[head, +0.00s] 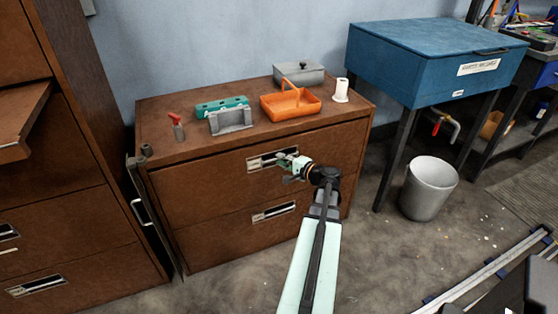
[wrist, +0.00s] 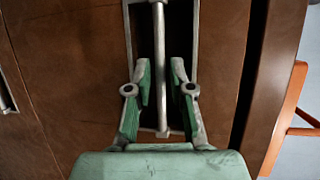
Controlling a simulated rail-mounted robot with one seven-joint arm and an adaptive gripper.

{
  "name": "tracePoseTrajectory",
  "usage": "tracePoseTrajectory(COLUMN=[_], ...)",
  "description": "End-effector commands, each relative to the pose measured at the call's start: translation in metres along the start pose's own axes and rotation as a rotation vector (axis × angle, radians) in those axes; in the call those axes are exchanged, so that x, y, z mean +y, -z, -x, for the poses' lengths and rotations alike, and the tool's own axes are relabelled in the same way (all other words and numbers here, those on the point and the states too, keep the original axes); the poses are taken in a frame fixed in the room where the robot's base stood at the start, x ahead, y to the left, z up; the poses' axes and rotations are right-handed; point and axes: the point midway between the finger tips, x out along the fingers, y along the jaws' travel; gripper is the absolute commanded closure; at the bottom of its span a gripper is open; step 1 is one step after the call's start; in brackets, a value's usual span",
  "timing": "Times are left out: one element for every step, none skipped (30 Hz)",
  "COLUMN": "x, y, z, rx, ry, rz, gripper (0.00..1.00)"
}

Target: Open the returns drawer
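The wooden cabinet has two drawers. The upper drawer (head: 215,180) looks shut, with a pale metal pull (head: 262,161) in a dark recess. The lower drawer (head: 225,232) also looks shut, with a similar pull (head: 273,212). No returns label is readable on either. My gripper (head: 288,160) is at the upper pull. In the wrist view, my gripper (wrist: 161,85) has its two green-padded fingers apart, one on each side of the metal bar (wrist: 159,45). Small gaps show between the pads and the bar. The gripper hides part of the upper pull in the head view.
On the cabinet top are an orange tray (head: 305,106), a grey lidded box (head: 299,73), a teal item (head: 221,104), a grey block (head: 231,121), a red-handled item (head: 178,126) and a white roll (head: 341,91). A bin (head: 428,188) stands right. Floor before the drawers is clear.

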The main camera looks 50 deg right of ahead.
Motion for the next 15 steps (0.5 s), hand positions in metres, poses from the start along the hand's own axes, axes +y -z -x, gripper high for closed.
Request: tracePoseTrajectory(x=[0.001, 0.0, 0.0, 0.0, 0.0, 0.0, 0.0, 0.0, 0.0, 0.0, 0.0, 0.0, 0.0, 0.0, 0.0], y=[0.001, 0.001, 0.001, 0.001, 0.001, 0.0, 0.0, 0.0, 0.0, 0.0, 0.0, 0.0, 0.0, 0.0, 0.0], z=[-0.007, -0.009, -0.012, -0.014, -0.015, -0.017, -0.018, -0.018, -0.018, -0.019, -0.019, -0.019, -0.018, -0.018, -0.018], rx=[-0.002, -0.001, 0.0, 0.0, 0.0, 0.0, 0.0, 0.0, 0.0, 0.0, 0.0, 0.0, 0.0, 0.0, 0.0], ry=[0.0, 0.0, 0.0, 0.0, 0.0, 0.0, 0.0, 0.0, 0.0, 0.0, 0.0, 0.0, 0.0, 0.0, 0.0], rz=[0.0, 0.0, 0.0, 0.0, 0.0, 0.0, 0.0, 0.0, 0.0, 0.0, 0.0, 0.0, 0.0, 0.0, 0.0], gripper=[0.78, 0.78, 0.78, 0.78, 0.78, 0.78, 0.78, 0.78, 0.78, 0.78, 0.78, 0.78, 0.78, 0.78, 0.78])
